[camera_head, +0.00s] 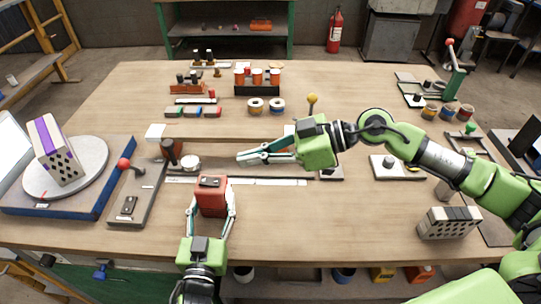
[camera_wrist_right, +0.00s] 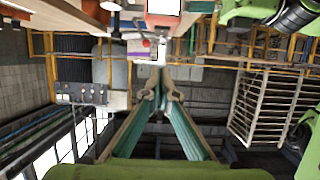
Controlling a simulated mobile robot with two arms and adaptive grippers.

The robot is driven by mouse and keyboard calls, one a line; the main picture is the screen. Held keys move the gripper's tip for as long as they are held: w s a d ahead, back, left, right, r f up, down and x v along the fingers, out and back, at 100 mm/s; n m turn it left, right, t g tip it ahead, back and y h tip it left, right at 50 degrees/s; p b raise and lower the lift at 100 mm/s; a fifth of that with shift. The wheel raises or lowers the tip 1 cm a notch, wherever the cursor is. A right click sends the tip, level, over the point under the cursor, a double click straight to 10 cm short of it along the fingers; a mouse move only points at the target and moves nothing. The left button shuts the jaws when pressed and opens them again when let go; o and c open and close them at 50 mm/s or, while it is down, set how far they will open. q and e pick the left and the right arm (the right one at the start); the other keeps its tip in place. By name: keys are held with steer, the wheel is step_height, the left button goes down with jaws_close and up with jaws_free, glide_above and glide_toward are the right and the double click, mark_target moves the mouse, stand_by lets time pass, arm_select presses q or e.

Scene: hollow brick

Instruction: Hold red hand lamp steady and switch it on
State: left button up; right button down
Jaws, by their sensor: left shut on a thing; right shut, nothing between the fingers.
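The red hand lamp (camera_head: 211,198) stands upright at the front middle of the table, with a dark part on its top. My left gripper (camera_head: 213,213) is shut on it, one finger along each side. My right gripper (camera_head: 241,157) is shut and empty, up and to the right of the lamp, its fingertips pointing left and apart from it. In the right wrist view its fingertips (camera_wrist_right: 160,92) are together with nothing between them. The switch of the lamp is too small to make out, and I cannot tell whether it is lit.
A lever with a red knob (camera_head: 124,163) stands on a grey base left of the lamp. A round turntable (camera_head: 92,167) carries a hollow brick (camera_head: 56,150). Another hollow brick (camera_head: 449,222) lies at right. A long ruler-like strip (camera_head: 265,182) lies behind the lamp. The table front between is clear.

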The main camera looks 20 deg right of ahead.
steer(key=d, duration=0.1)
steer(key=s+d, duration=0.1)
steer(key=d, duration=0.2)
steer(key=shift+s+d+r, duration=0.25)
steer(key=shift+s+r, duration=0.05)
arm_select(q)
steer(key=o, duration=1.4)
steer(key=shift+o, duration=0.2)
